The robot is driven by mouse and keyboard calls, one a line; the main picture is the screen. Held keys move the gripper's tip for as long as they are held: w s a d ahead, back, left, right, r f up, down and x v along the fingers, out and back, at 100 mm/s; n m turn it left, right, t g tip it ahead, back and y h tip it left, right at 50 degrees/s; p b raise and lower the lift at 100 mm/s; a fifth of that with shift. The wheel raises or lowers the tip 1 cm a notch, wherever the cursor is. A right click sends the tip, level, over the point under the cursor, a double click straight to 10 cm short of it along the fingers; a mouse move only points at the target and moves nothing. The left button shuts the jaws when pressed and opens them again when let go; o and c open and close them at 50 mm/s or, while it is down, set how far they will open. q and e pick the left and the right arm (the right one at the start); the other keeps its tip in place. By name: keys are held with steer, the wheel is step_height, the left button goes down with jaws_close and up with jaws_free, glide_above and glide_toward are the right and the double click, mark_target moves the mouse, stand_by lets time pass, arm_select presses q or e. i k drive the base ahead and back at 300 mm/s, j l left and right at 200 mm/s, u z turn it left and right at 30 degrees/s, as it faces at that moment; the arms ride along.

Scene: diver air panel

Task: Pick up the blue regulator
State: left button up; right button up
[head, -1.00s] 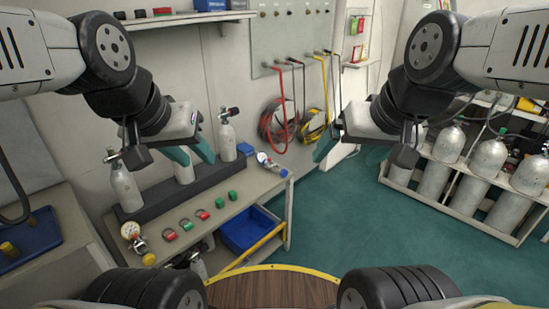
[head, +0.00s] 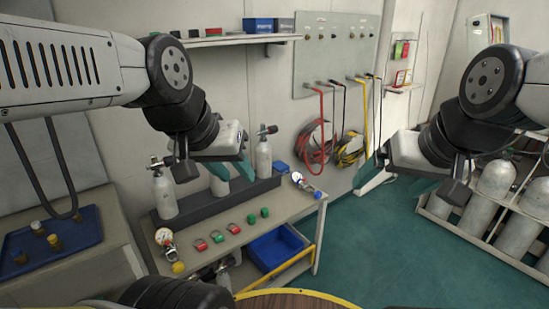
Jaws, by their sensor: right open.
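The blue regulator (head: 314,192) lies at the right end of the bench, with a round gauge and a blue end piece. A second regulator with a gauge and a yellow cap (head: 178,267) lies at the bench's near left. My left gripper (head: 228,168) has teal fingers, is open and empty, and hangs in the air in front of the cylinders, left of the blue regulator. My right gripper (head: 382,170) is open and empty in the air to the right of it. Neither gripper touches the regulator.
Several grey cylinders (head: 164,195) stand in a dark rack on the bench (head: 221,256). Red and green rings and green blocks lie in front. A blue bin (head: 277,246) sits below. Hoses hang on the wall panel. More cylinders (head: 497,177) stand at right; green floor between is clear.

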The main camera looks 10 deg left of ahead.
mark_target(296, 176)
steer(key=i+l+z, duration=0.1)
steer(key=i, duration=0.6)
steer(key=i+l+z, duration=0.15)
steer(key=i, duration=0.6)
